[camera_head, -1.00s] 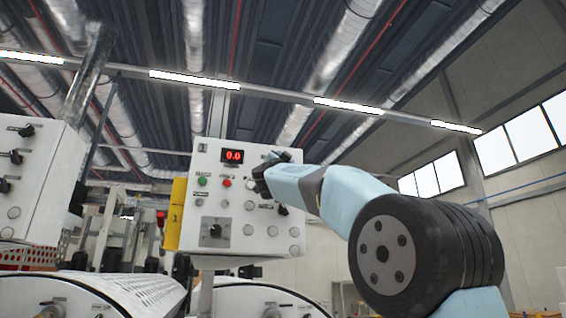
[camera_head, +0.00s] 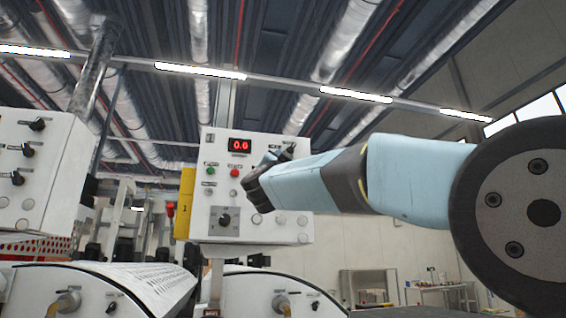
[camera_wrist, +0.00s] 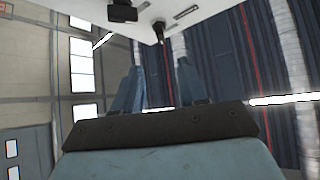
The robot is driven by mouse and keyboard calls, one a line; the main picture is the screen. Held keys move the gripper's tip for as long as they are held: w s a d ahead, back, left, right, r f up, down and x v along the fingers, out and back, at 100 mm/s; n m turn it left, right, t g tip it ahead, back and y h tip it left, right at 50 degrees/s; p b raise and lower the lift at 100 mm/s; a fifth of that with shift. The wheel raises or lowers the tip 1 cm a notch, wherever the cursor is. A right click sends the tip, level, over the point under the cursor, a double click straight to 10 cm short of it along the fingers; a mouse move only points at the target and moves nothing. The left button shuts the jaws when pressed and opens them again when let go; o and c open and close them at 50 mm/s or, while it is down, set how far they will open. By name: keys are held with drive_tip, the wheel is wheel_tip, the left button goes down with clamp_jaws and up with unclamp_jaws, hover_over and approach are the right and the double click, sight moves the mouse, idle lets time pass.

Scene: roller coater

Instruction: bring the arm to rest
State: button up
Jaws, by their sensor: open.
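My gripper (camera_wrist: 160,85) shows in the wrist view with its two blue fingers apart and nothing between them. In the head view my arm reaches in from the right, and its dark end (camera_head: 258,190) overlaps the right part of the white control panel (camera_head: 222,170). The fingers are mostly hidden there behind the wrist. I cannot tell the gap between the arm's end and the panel. The panel has a red display (camera_head: 240,145), a green button (camera_head: 210,170), a red button (camera_head: 234,173) and a black rotary knob (camera_head: 224,220).
A second white control box (camera_head: 40,170) stands at the left. White roller covers (camera_head: 150,285) lie below the panel. A yellow plate (camera_head: 185,203) is at the panel's left side. A workbench (camera_head: 435,287) stands far back at the right. The wrist view shows a panel's edge (camera_wrist: 200,12) above the fingers.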

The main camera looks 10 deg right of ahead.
drive_tip(key=shift+s+a+f, duration=0.1)
drive_tip(key=shift+s+f, duration=0.1)
drive_tip(key=shift+s, duration=0.05)
drive_tip(key=shift+f, duration=0.1)
idle(0.4)
